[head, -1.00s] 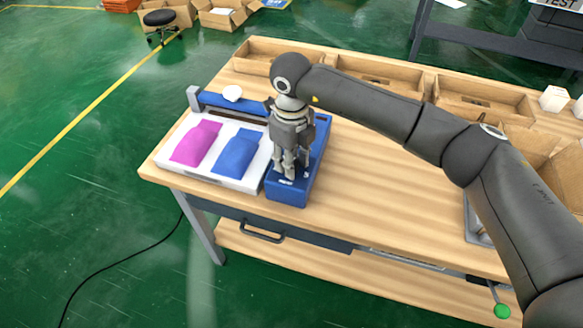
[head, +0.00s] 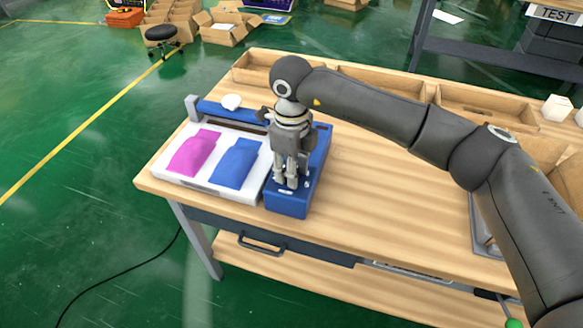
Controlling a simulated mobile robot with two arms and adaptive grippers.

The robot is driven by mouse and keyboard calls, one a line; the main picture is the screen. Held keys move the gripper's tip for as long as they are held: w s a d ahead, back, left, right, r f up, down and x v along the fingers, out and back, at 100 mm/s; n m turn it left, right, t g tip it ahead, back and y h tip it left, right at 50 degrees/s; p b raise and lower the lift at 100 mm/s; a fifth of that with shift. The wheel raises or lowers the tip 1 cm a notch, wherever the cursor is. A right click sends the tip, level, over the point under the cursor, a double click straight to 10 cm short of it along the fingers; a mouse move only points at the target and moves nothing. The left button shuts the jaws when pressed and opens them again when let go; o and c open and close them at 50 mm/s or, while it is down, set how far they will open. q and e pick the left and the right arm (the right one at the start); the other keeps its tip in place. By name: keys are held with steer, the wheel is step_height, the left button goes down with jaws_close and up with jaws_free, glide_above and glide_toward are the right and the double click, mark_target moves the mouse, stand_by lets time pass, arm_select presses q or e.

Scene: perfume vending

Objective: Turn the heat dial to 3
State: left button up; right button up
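A blue and white sealing machine stands at the left end of the wooden table, with a blue control box (head: 287,205) on its right side. My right gripper (head: 290,186) points down over the front part of this box, its fingertips at or just above the top face. The heat dial is not clearly visible; the fingers cover that spot. I cannot tell whether the fingers are closed on the dial. A magenta pouch (head: 194,153) and a blue pouch (head: 235,163) lie on the white plate (head: 166,172) left of the box. My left gripper is not in view.
The blue sealing bar (head: 236,114) with a white knob (head: 231,102) lies behind the pouches. Wooden bins (head: 480,108) line the table's back edge. The table's middle (head: 370,185) is clear under my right arm.

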steer(key=o, duration=0.4)
step_height(320, 180, up, 12)
stand_by(0.5)
steer(key=shift+f, duration=0.1)
stand_by(0.3)
